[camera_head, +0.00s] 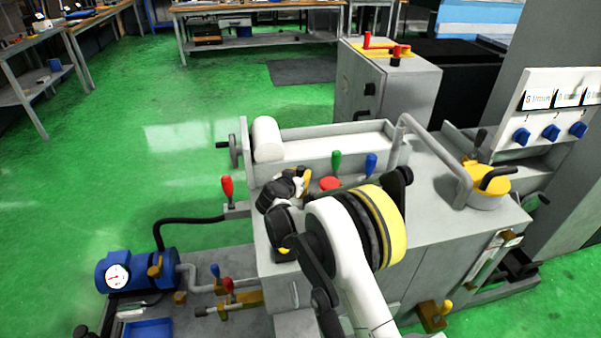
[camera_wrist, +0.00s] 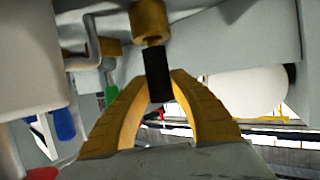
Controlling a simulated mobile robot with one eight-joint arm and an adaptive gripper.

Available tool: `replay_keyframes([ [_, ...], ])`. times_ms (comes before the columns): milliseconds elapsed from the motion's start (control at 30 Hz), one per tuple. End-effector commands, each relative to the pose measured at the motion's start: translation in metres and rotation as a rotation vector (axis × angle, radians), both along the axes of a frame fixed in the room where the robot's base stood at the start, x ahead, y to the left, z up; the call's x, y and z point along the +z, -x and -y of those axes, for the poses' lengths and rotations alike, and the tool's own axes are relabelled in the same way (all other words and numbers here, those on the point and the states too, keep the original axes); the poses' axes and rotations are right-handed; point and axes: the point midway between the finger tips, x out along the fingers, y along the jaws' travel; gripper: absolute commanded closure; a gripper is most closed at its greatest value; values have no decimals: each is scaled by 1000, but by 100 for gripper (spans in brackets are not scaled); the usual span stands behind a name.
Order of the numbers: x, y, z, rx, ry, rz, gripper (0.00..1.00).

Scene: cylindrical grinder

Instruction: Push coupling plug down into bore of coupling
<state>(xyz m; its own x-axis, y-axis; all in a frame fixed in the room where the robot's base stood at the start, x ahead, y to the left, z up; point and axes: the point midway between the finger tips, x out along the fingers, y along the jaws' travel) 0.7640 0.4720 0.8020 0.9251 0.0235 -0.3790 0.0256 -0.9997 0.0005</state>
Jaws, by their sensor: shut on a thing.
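My gripper (camera_wrist: 160,82), with its two curved yellow fingers, is shut on the black coupling plug (camera_wrist: 157,72) in the wrist view. The brass-coloured coupling (camera_wrist: 150,22) is directly at the plug's far end, in line with it. The plug's end meets the coupling's rim or sits slightly inside; I cannot tell how deep. The bore itself is hidden. In the head view my gripper (camera_head: 303,178) is over the grinder, partly covered by my arm, and the plug and coupling cannot be made out there.
The wrist view looks upside down. A green handle (camera_head: 336,159), a blue handle (camera_head: 371,164) and a red knob (camera_head: 330,184) stand close to my gripper. A pale cylinder (camera_head: 267,138) lies behind them on the grinder. A red lever (camera_head: 227,187) stands at left.

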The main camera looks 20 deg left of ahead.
Motion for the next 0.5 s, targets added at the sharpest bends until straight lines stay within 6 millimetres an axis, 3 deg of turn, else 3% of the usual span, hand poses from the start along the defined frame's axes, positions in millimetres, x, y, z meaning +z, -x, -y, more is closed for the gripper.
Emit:
replay_keyframes([
  [67,-2,0,0,0,0,0,100],
  [100,-2,0,0,0,0,0,69],
  [167,-2,0,0,0,0,0,53],
  [500,-1,2,0,0,0,0,53],
])
